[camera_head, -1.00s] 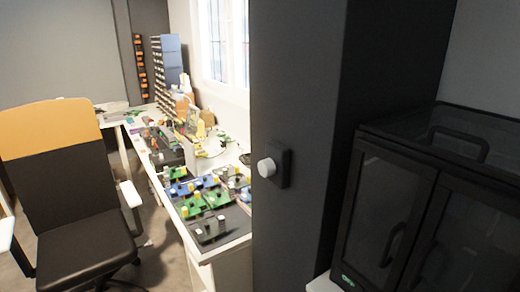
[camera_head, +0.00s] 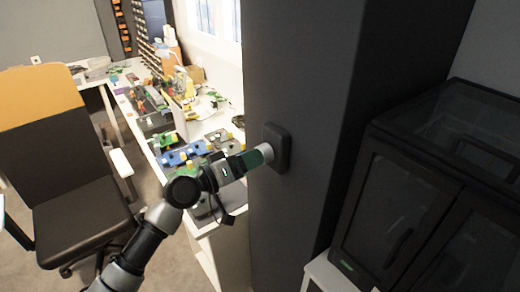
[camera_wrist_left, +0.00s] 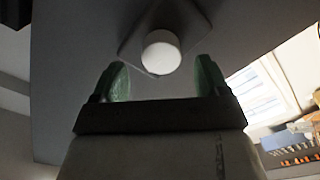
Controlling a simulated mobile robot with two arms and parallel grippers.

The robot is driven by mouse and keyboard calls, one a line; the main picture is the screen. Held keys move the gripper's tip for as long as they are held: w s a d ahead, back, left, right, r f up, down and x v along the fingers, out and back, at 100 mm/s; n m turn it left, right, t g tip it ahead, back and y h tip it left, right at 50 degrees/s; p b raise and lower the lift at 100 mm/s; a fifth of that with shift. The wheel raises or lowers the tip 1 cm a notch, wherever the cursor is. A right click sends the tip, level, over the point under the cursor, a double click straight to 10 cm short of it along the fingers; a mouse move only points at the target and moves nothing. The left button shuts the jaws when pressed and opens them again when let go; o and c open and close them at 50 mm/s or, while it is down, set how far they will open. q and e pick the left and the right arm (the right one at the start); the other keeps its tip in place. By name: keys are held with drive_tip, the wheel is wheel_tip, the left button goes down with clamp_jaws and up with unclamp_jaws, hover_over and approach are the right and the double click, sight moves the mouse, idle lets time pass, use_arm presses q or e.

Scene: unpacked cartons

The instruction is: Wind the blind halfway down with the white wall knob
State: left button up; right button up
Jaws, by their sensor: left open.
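The white wall knob (camera_head: 267,152) sits on a dark plate (camera_head: 281,148) on the dark grey pillar. My left gripper (camera_head: 257,157) is right in front of the knob in the head view. In the left wrist view my left gripper (camera_wrist_left: 162,78) is open, with its green fingertips apart. There the white knob (camera_wrist_left: 161,50) shows between and slightly above the tips in the picture; I cannot tell whether they touch it. The window (camera_head: 218,18) is partly cut off at the top, and I cannot make out a blind. My right gripper is not in view.
A white desk (camera_head: 225,111) crowded with coloured parts stands left of the pillar (camera_head: 320,70). An office chair (camera_head: 75,150) with an orange top is at the left. A dark glass-doored cabinet (camera_head: 440,190) stands close on the right.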

sight(265, 154)
use_arm(q)
drive_tip(key=shift+p+x, duration=0.35)
drive_tip(key=shift+x, duration=1.6)
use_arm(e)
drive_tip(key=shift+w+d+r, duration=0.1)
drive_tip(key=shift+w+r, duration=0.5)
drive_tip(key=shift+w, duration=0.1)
use_arm(q)
drive_tip(key=shift+a, duration=0.1)
